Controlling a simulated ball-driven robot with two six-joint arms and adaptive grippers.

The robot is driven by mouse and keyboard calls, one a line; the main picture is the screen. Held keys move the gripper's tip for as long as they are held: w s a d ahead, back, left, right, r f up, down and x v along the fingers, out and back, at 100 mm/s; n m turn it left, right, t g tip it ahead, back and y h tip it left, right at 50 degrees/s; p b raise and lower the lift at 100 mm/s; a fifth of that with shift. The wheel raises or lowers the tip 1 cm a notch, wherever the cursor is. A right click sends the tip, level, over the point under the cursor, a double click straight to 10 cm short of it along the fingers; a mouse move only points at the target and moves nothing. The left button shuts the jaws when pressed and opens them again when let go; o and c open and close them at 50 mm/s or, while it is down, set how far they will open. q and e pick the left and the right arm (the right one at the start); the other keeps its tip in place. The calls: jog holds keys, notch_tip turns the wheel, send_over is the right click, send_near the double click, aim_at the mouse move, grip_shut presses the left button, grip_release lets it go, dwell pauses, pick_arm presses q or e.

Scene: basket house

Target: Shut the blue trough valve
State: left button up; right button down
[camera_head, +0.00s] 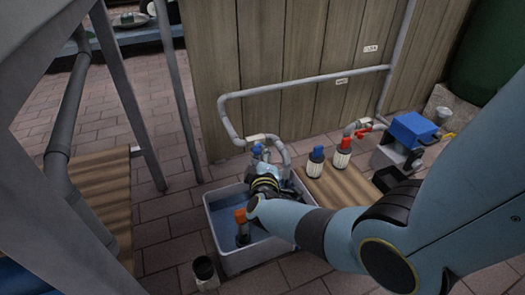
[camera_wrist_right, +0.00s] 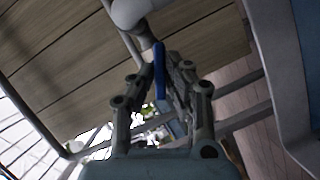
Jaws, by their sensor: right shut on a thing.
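The blue trough valve handle (camera_head: 257,150) is on the grey pipe above the trough (camera_head: 255,256), a pale tub with water in it. In the right wrist view the handle (camera_wrist_right: 159,66) is a thin blue lever standing between my fingers. My right gripper (camera_head: 270,170) reaches over the trough from the right. In the right wrist view my right gripper (camera_wrist_right: 163,78) is shut on the lever, one finger on each side. Part of the valve is hidden behind the gripper in the head view. My left gripper does not show.
An orange-topped fitting (camera_head: 240,216) stands in the trough. Two canisters, blue-topped (camera_head: 316,160) and red-topped (camera_head: 342,154), stand right of the pipe. A red valve handle (camera_head: 364,132) and a blue pump (camera_head: 411,130) are farther right. A dark cup (camera_head: 204,270) stands in front.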

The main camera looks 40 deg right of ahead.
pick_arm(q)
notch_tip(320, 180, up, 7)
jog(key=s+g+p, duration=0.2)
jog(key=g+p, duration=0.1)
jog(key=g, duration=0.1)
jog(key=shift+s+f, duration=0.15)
pick_arm(e)
jog(key=m+y, duration=0.2)
jog(key=m, duration=0.1)
jog(key=m+y, duration=0.2)
jog(key=m, duration=0.1)
jog(key=m+y, duration=0.2)
jog(key=m, duration=0.1)
jog(key=shift+s+d+r, duration=0.1)
jog(key=shift+s+d, duration=0.05)
jog(key=shift+d, duration=0.15)
jog(key=c, duration=1.4)
grip_release()
jog(key=shift+o, duration=0.2)
jog(key=shift+r, duration=0.1)
